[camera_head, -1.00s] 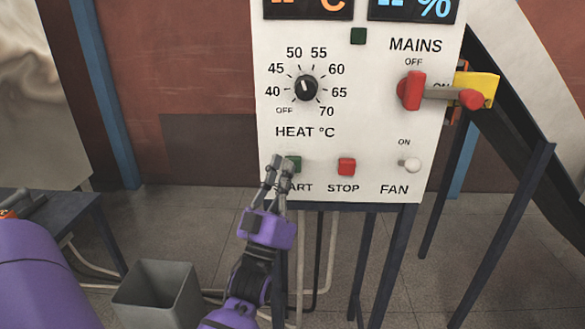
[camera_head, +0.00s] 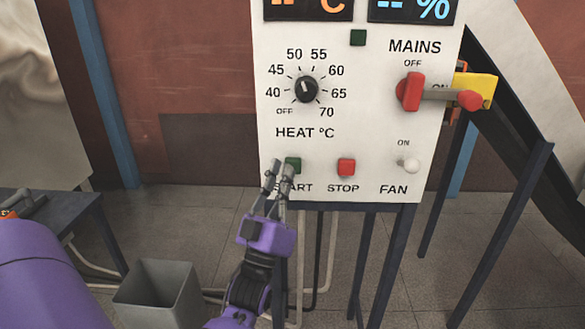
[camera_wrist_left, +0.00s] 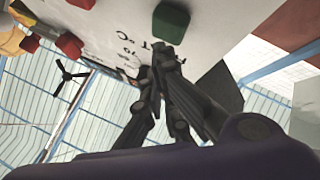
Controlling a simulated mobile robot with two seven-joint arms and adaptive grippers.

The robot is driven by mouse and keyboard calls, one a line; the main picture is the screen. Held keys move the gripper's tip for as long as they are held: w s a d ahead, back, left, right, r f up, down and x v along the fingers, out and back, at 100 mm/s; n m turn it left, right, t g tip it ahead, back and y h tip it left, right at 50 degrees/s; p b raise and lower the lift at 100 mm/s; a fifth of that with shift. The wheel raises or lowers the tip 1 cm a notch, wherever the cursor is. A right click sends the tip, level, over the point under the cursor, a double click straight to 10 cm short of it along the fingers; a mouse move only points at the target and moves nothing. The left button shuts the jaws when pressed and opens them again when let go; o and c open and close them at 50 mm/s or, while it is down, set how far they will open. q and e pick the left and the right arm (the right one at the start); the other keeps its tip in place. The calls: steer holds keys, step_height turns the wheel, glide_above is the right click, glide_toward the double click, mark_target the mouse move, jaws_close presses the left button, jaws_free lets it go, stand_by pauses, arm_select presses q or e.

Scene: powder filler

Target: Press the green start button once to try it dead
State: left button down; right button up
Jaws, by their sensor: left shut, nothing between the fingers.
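The green start button (camera_head: 293,165) sits at the lower left of the white control panel (camera_head: 350,110), above the partly covered START label. My left gripper (camera_head: 280,170) is shut and empty, its fingertips just below and left of the button in the head view. In the left wrist view the green button (camera_wrist_left: 171,22) stands out from the panel face, and the fingertips (camera_wrist_left: 163,52) are close beside it; a small gap shows there. My right gripper is not in view.
The red stop button (camera_head: 346,167) and white fan switch (camera_head: 409,165) are to the right. The heat knob (camera_head: 306,88) is above. The red mains handle (camera_head: 412,91) has a yellow-and-red piece at its right. A grey bin (camera_head: 157,290) stands below left.

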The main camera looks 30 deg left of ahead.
arm_select(q)
steer(key=s+d, duration=0.1)
steer(key=s, duration=0.2)
steer(key=s+d, duration=0.1)
steer(key=shift+s+d+p, duration=0.15)
steer(key=shift+d+p, duration=0.2)
steer(key=shift+p, duration=0.05)
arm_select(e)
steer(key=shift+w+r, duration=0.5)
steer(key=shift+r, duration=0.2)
